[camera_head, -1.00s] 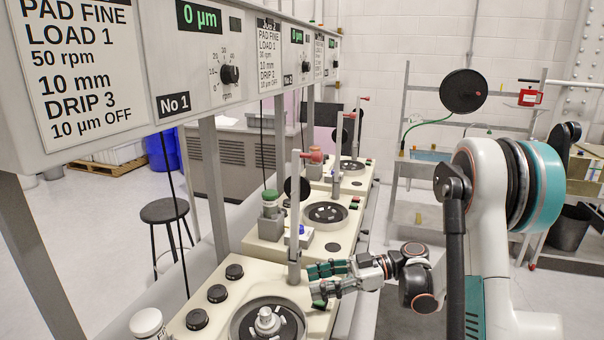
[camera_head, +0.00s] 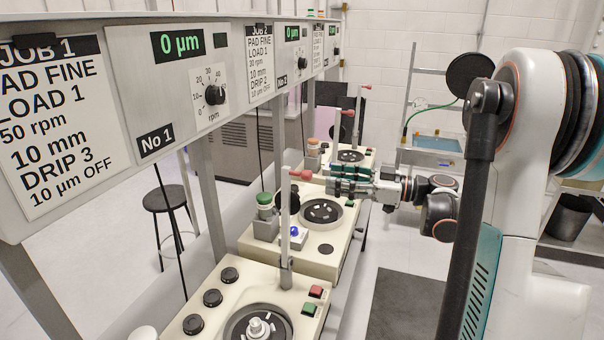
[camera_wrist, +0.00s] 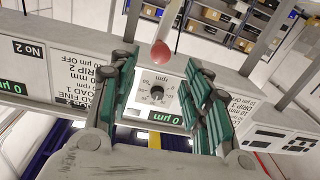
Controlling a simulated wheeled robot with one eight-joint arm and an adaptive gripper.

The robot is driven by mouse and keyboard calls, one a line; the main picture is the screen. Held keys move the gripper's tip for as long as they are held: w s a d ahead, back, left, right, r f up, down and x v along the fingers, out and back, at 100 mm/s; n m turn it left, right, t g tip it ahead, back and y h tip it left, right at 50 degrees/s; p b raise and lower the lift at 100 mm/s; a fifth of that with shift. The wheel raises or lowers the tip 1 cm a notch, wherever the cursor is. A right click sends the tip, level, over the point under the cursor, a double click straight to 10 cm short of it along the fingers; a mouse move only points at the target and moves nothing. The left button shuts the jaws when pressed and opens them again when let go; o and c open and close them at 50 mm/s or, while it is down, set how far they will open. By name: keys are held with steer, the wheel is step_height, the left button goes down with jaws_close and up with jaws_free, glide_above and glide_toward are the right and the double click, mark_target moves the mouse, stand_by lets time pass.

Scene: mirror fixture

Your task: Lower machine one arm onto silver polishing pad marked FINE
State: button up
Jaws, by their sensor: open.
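Machine one's arm is an upright silver post (camera_head: 285,235) with a red-tipped handle (camera_head: 301,174) at its top. The red tip (camera_wrist: 160,57) also shows in the wrist view, near the gap between my fingertips. My gripper (camera_head: 332,180) is open, with green fingers pointing left, just right of the red tip; I see no grip on it. Machine one (camera_head: 215,300) stands at the front. Its round plate (camera_head: 232,327) carries a silver fitting (camera_head: 258,327) and is cut off by the lower edge. No FINE mark is readable on a pad.
An overhead panel with the job card (camera_head: 55,120) and speed dial (camera_head: 214,95) runs above the machines. Machine two (camera_head: 300,255) with a green-capped bottle (camera_head: 265,203) stands behind. A stool (camera_head: 165,200) is at left. Floor right of the machines is open.

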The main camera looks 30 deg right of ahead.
mark_target(303, 175)
steer(key=x, duration=0.9)
steer(key=shift+w+a, duration=0.15)
steer(key=shift+a, duration=0.05)
jaws_close()
